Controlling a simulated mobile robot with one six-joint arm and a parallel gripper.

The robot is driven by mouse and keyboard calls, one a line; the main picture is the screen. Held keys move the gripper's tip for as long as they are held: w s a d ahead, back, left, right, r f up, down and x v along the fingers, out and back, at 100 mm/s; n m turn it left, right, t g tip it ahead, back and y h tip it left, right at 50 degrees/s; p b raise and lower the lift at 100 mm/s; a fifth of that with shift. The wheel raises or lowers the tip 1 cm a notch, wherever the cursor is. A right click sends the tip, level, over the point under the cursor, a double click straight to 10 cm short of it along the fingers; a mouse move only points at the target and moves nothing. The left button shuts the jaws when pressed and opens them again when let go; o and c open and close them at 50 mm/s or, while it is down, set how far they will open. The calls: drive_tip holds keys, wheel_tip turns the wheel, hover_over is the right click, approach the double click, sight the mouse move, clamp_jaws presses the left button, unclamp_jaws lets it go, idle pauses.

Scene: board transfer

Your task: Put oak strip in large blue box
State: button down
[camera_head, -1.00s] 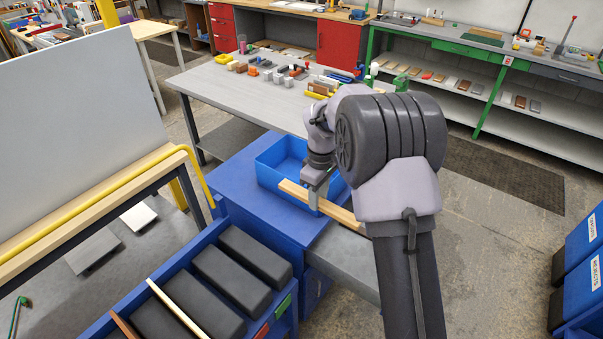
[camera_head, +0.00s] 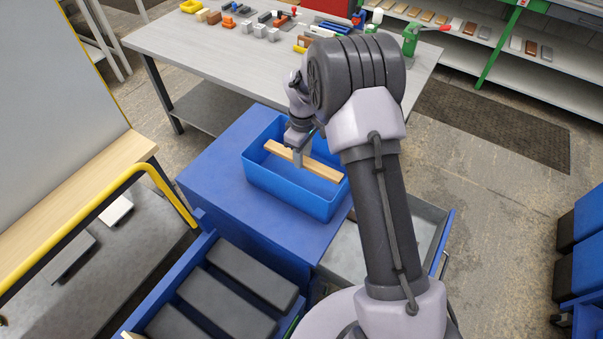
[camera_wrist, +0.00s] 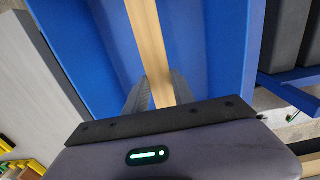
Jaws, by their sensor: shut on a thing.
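The oak strip (camera_head: 322,170) is a long pale wooden bar. My gripper (camera_head: 299,158) is shut on it near its middle. In the head view the strip lies across the opening of the large blue box (camera_head: 290,200), within its rim as seen from here. I cannot tell whether it touches the box floor. In the wrist view the strip (camera_wrist: 148,40) runs up from between my two fingers (camera_wrist: 156,97), with blue surfaces on both sides.
The box stands on a blue cabinet top (camera_head: 215,180). An open grey drawer (camera_head: 345,262) is in front to the right. A bin of dark blocks (camera_head: 215,305) is at lower left. A grey workbench (camera_head: 210,55) with small parts stands behind. A yellow rail (camera_head: 100,205) is at left.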

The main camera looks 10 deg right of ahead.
sight(302, 178)
wheel_tip(302, 178, down, 8)
drive_tip(key=shift+r+b, duration=0.2)
drive_tip(key=shift+b, duration=0.55)
drive_tip(key=shift+f, duration=0.15)
drive_tip(key=c, duration=1.1)
unclamp_jaws()
drive_tip(key=shift+o, duration=0.2)
